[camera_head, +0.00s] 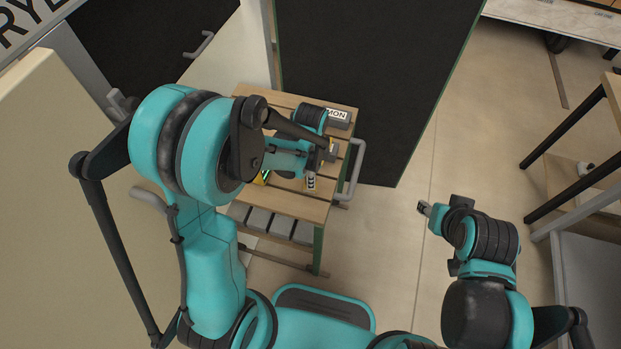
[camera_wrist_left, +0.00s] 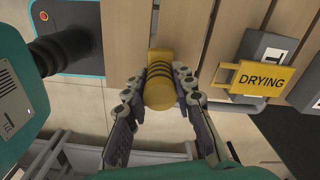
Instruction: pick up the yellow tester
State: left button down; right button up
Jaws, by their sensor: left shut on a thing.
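The yellow tester (camera_wrist_left: 160,92) is a short, rounded yellow body with dark bands. In the left wrist view it sits between the two fingers of my left gripper (camera_wrist_left: 160,80), which is shut on it. The slatted wooden top lies behind it; I cannot tell whether the tester touches it. In the head view my left gripper (camera_head: 322,158) is over the small wooden cart (camera_head: 292,203), with the arm hiding much of the top. My right gripper (camera_head: 425,208) is over the floor to the right, away from the cart; its finger opening is too small to judge.
Grey blocks (camera_head: 272,222) fill the cart's lower shelf. A dark panel (camera_head: 375,80) stands behind.

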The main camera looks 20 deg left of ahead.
pick_arm(q)
jog(key=r, duration=0.1)
jog(key=d+r+p, duration=0.1)
jog(key=r, duration=0.1)
jog(key=shift+s+r, duration=0.1)
jog(key=shift+r, duration=0.15)
jog(key=s+d+r+p, duration=0.1)
jog(key=d+r+p, duration=0.1)
jog(key=d+r, duration=0.4)
jog(key=d, duration=0.4)
jog(key=shift+s+d+p, duration=0.25)
jog(key=shift+d+p, duration=0.05)
